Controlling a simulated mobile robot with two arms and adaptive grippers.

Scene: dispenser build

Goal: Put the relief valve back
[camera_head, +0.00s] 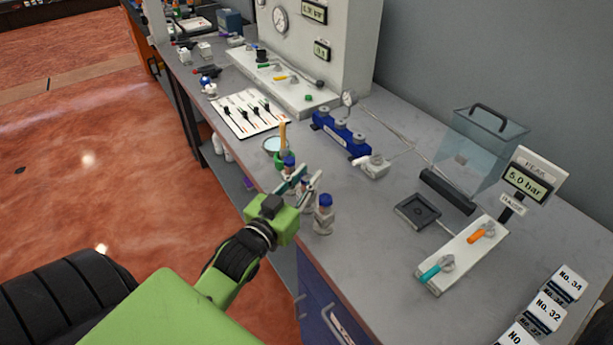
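My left gripper (308,178) is low over the near left edge of the bench, its fingers apart. A blue-capped metal valve (305,194) shows between and just behind the fingers, partly hidden by them; I cannot tell whether they grip it. A like blue-capped valve (324,216) stands upright just right of the gripper. Another blue cap (289,160) shows just beyond the fingers. Which one is the relief valve is not clear. My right gripper is not in view.
A white fitting (374,167) lies by the manifold. A clear box (483,145), a dark square tray (417,212) and a white panel with teal and orange levers (462,256) stand right. A dish (276,145) and white tool sheet (249,113) lie left. Bench between is clear.

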